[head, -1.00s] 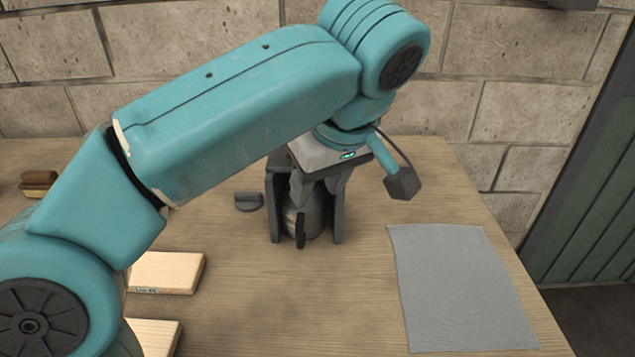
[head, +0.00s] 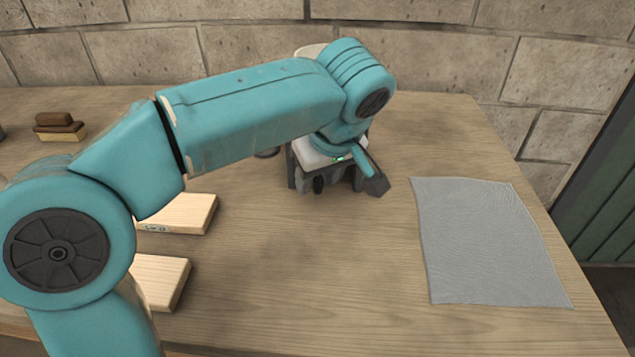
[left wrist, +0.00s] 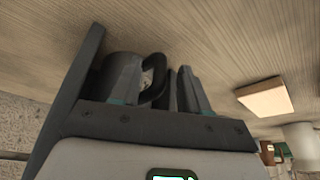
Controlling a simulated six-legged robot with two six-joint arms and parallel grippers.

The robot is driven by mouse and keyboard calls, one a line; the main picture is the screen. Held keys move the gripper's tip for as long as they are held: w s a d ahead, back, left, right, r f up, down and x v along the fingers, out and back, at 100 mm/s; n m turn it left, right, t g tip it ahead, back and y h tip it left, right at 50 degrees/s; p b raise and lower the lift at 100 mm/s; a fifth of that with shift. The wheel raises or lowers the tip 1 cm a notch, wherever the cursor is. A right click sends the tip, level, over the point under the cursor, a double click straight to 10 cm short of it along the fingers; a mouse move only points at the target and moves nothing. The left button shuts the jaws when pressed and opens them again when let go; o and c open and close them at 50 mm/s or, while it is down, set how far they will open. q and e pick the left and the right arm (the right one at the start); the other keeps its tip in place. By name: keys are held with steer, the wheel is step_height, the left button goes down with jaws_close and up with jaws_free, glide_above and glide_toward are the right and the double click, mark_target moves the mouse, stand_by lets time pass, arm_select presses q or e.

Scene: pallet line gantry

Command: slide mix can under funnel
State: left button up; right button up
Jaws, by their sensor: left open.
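The mix can (left wrist: 125,65), grey with a dark looped handle (left wrist: 158,92), stands on the table in the left wrist view. In the head view mostly its dark handle (head: 319,185) shows, below my gripper. My left gripper (head: 322,182) is open and low at the can; in the left wrist view its fingers (left wrist: 160,88) stand on either side of the handle. My right gripper is out of view.
A grey cloth (head: 490,240) lies at the right. Two pale wooden blocks (head: 190,212) (head: 160,283) lie at the left, near my arm. A brown brush (head: 60,127) is at the far left. The table between blocks and cloth is clear. A block wall stands behind.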

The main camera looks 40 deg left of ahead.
arm_select(q)
steer(key=shift+a+f, duration=0.15)
steer(key=shift+f, duration=0.15)
steer(key=shift+c, duration=0.3)
jaws_close()
steer(key=shift+o, duration=0.3)
jaws_free()
steer(key=p+v, duration=0.5)
steer(key=v, duration=1.1)
steer(key=shift+r+p, duration=0.15)
steer(key=shift+p, duration=0.2)
